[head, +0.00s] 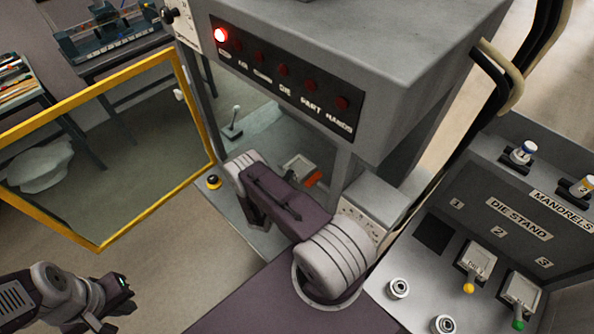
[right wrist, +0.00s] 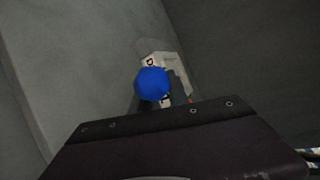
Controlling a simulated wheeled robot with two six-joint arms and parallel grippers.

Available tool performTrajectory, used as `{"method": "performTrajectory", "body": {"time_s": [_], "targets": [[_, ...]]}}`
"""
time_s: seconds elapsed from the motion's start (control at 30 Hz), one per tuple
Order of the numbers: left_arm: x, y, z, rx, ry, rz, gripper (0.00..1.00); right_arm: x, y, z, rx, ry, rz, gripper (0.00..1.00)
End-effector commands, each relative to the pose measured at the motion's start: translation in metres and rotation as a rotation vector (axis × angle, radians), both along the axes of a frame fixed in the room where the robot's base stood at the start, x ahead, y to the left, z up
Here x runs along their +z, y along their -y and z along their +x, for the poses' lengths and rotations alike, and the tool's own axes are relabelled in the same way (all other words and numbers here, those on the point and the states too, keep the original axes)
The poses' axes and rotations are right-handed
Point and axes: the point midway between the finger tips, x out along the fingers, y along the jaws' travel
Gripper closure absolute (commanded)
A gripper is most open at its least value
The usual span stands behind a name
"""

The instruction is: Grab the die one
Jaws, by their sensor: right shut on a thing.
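Die one looks like the pale block (right wrist: 172,64) with a blue ball knob (right wrist: 152,84) in the right wrist view; only part of its lettering shows. My right gripper (right wrist: 164,100) is shut on it at the knob, its fingers mostly hidden behind the wrist housing. In the head view my right arm reaches into the machine and hides that gripper. My left gripper (head: 121,291) is at the lower left, over the floor, away from the dies; its jaw gap is unclear.
The die stand (head: 518,220) has an empty dark slot one (head: 433,233). A yellow-knobbed die (head: 476,263) and a green-knobbed die (head: 522,289) sit in it. The yellow-framed door (head: 143,66) stands open. The machine's panel (head: 285,80) has one lit red lamp.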

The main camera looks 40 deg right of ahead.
Motion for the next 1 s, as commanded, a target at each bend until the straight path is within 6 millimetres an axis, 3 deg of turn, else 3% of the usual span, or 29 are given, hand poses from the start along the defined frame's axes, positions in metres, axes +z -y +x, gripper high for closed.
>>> {"method": "performTrajectory", "body": {"time_s": [1.0], "targets": [[-0.0009,0.0000,0.0000,0.000,0.000,0.000,1.00,0.0052,0.0000,0.0014,0.000,0.004,-0.001,1.00]]}}
